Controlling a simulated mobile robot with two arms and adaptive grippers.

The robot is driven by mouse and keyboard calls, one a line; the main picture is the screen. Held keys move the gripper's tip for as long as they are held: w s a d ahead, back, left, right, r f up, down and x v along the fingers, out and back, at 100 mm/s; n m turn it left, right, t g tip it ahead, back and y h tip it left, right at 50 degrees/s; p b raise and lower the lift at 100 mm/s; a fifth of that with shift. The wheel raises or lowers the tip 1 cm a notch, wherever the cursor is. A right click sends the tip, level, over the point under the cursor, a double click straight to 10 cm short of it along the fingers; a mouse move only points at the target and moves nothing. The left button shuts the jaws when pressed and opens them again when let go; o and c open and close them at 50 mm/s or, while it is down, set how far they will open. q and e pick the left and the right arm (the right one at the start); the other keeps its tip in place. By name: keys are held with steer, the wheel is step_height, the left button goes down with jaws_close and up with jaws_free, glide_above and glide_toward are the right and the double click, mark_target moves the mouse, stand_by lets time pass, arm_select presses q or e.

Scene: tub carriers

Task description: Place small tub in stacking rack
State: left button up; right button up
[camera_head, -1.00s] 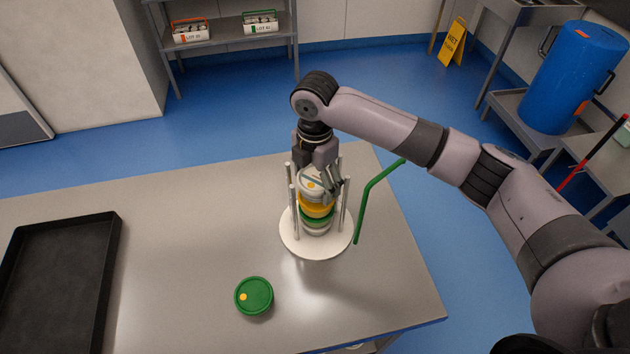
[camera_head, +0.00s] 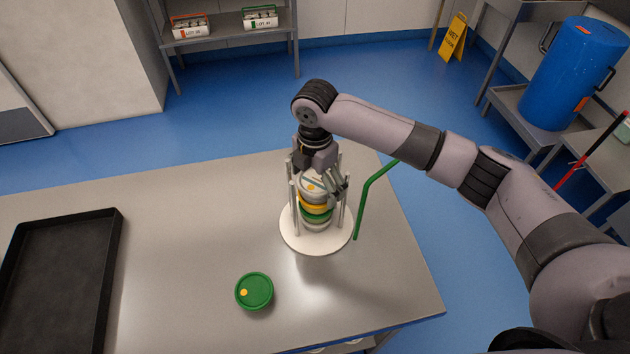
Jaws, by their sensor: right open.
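The stacking rack has a white round base (camera_head: 296,235) with several upright metal posts, near the table's far right part. Inside the posts stands a stack of small tubs: a white-lidded tub (camera_head: 311,186) with an orange dot on top, a yellow-lidded tub (camera_head: 314,202) under it, and a green-lidded tub (camera_head: 316,217) lower down. Another small tub with a green lid (camera_head: 256,291) and an orange dot stands alone on the table in front of the rack. My right gripper (camera_head: 325,185) is over the rack, open, fingers pointing down around or beside the top white tub. My left gripper is not in view.
A black tray (camera_head: 62,275) lies at the table's left. A bent green bar (camera_head: 368,193) rises beside the rack, at the table's right edge. The table (camera_head: 180,240) is clear between tray and rack. A shelf (camera_head: 232,29) with carriers stands behind.

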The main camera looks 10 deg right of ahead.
mark_target(315, 181)
steer(key=shift+r, duration=0.1)
step_height(315, 181, up, 12)
steer(key=b, duration=0.4)
